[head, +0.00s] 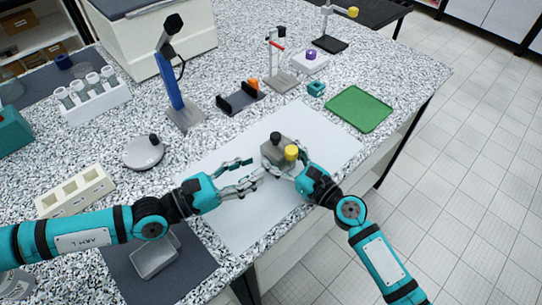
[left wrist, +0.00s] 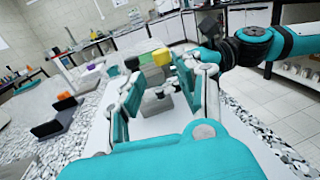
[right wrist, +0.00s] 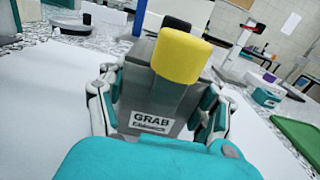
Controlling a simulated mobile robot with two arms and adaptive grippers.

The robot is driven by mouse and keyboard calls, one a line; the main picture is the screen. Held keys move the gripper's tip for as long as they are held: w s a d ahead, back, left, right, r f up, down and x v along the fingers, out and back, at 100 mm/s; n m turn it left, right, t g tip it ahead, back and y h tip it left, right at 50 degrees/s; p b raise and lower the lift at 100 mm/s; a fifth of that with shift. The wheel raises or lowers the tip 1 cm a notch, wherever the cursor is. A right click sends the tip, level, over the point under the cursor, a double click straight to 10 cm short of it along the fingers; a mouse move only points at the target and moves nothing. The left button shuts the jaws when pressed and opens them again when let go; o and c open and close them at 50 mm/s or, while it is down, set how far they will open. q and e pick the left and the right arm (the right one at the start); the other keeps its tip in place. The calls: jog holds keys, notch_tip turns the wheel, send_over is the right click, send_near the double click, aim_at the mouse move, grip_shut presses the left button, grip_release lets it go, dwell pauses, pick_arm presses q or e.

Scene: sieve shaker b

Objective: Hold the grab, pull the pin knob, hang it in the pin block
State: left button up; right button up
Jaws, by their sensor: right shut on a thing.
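The grab (head: 272,153) is a grey block on the white sheet, with a yellow knob (head: 291,152) in front and a black knob (head: 275,137) on top. The right wrist view shows its "GRAB" label (right wrist: 150,121) and the yellow knob (right wrist: 181,55) close up. My right gripper (right wrist: 158,110) is shut on the grab, one finger on each side. My left gripper (head: 256,172) is open and empty, just left of the grab and apart from it. In the left wrist view the grab (left wrist: 156,104) shows beyond its spread fingers (left wrist: 158,95). I cannot tell which object is the pin block.
A cream block (head: 76,190) with several square openings lies at the left. A round grey device (head: 143,152), a blue stand (head: 172,90), a dark cradle (head: 240,98) and a green tray (head: 360,109) surround the white sheet (head: 235,225). A grey tray (head: 155,257) lies in front.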

aim_at(285, 152)
pick_arm(q)
jog(key=x, duration=0.9)
jog(key=shift+w+d, duration=0.15)
jog(key=shift+d, duration=0.05)
grip_shut()
jog(key=shift+r, duration=0.1)
dwell(0.4)
jog(key=shift+d+r, duration=0.25)
jog(key=shift+r, duration=0.65)
jog(key=shift+a+r, duration=0.15)
